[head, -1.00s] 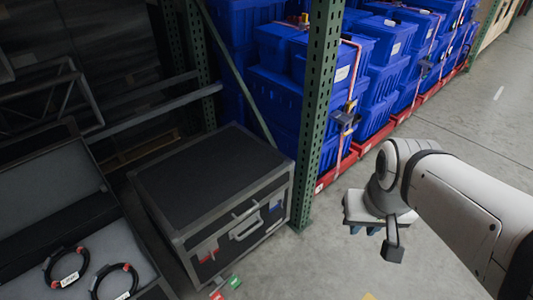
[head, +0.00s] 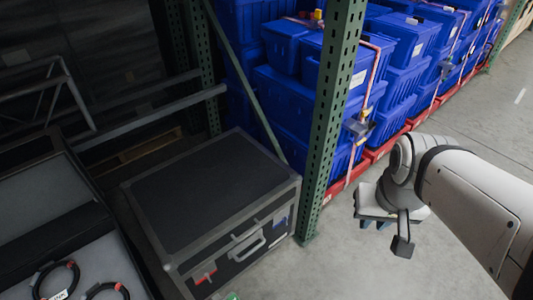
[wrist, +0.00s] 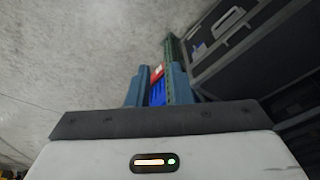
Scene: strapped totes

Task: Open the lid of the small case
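The small case (head: 205,190) is black with silver metal edges. It stands on the floor left of centre in the head view, with its lid closed. Its front, with a handle (head: 247,247) and latches, faces the lower right. Its front also shows at the upper right of the wrist view (wrist: 222,45). My gripper (head: 373,225) hangs to the right of the case, beyond the green post and apart from the case. Its blue fingers (wrist: 157,88) are spread with a gap between them and nothing held.
A larger open case (head: 85,262) with black cables lies at the left. A green rack post (head: 327,130) stands between the small case and stacked blue totes (head: 385,95) on red bases. The grey floor (head: 440,275) in front of my gripper is clear.

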